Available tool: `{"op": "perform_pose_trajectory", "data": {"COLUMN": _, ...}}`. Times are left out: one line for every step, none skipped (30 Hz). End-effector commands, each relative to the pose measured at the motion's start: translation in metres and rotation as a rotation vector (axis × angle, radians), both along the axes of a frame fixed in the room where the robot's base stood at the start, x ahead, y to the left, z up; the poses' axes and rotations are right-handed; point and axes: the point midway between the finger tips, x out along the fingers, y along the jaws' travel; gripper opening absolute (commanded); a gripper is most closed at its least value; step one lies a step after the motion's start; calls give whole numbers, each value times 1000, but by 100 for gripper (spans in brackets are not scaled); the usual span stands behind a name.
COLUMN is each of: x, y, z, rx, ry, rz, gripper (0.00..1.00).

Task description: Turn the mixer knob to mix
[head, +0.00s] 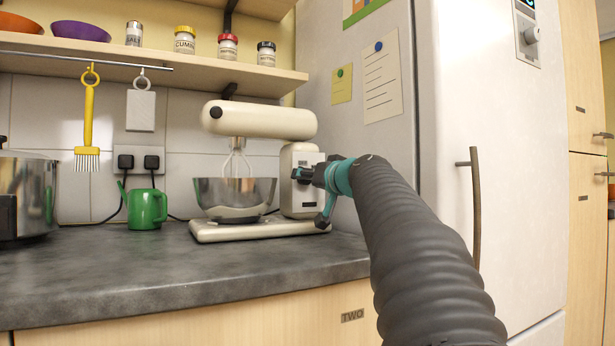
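A cream stand mixer (262,121) stands on the counter, with its whisk (236,165) down in a metal bowl (235,192). The upright column (298,160) of the mixer is at its right end, with a pale panel on its side. My gripper (302,174), dark and teal, is at that panel from the right. At this size I cannot tell whether the fingers touch the mixer or are closed on anything.
A green watering can (146,206) and a metal pot (28,195) stand left on the grey counter (130,262). A white fridge (495,150) rises at the right, its handle (476,205) sticking out beside my arm. A shelf (150,62) with jars hangs above. The front counter is clear.

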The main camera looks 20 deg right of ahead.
Motion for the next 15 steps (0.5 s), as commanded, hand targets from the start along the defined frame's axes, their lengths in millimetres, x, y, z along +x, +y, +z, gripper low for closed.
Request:
{"op": "perform_pose_trajectory", "data": {"x": 3, "y": 0, "z": 0, "rx": 0, "ry": 0, "rz": 0, "gripper": 59}}
{"op": "perform_pose_trajectory", "data": {"x": 5, "y": 0, "z": 0, "rx": 1, "ry": 0, "rz": 0, "gripper": 59}}
{"op": "perform_pose_trajectory", "data": {"x": 6, "y": 0, "z": 0, "rx": 1, "ry": 0, "rz": -1, "gripper": 59}}
{"op": "perform_pose_trajectory", "data": {"x": 7, "y": 0, "z": 0, "rx": 1, "ry": 0, "rz": -1, "gripper": 59}}
{"op": "perform_pose_trajectory", "data": {"x": 7, "y": 0, "z": 0, "rx": 1, "ry": 0, "rz": -1, "gripper": 59}}
{"op": "perform_pose_trajectory", "data": {"x": 8, "y": 0, "z": 0, "rx": 1, "ry": 0, "rz": -1, "gripper": 59}}
{"op": "perform_pose_trajectory", "data": {"x": 8, "y": 0, "z": 0, "rx": 0, "ry": 0, "rz": -1, "gripper": 59}}
{"op": "perform_pose_trajectory", "data": {"x": 8, "y": 0, "z": 0, "rx": 0, "ry": 0, "rz": -1, "gripper": 59}}
{"op": "perform_pose_trajectory", "data": {"x": 8, "y": 0, "z": 0, "rx": 0, "ry": 0, "rz": -1, "gripper": 59}}
{"op": "perform_pose_trajectory", "data": {"x": 7, "y": 0, "z": 0, "rx": 0, "ry": 0, "rz": -1, "gripper": 59}}
{"op": "perform_pose_trajectory", "data": {"x": 7, "y": 0, "z": 0, "rx": 0, "ry": 0, "rz": -1, "gripper": 59}}
{"op": "perform_pose_trajectory", "data": {"x": 7, "y": -1, "z": 0, "rx": 0, "ry": 0, "rz": -1, "gripper": 59}}
{"op": "perform_pose_trajectory", "data": {"x": 7, "y": -1, "z": 0, "rx": 0, "ry": 0, "rz": -1, "gripper": 51}}
{"op": "perform_pose_trajectory", "data": {"x": 7, "y": -1, "z": 0, "rx": 0, "ry": 0, "rz": -1, "gripper": 44}}
{"op": "perform_pose_trajectory", "data": {"x": 7, "y": -1, "z": 0, "rx": 0, "ry": 0, "rz": -1, "gripper": 34}}
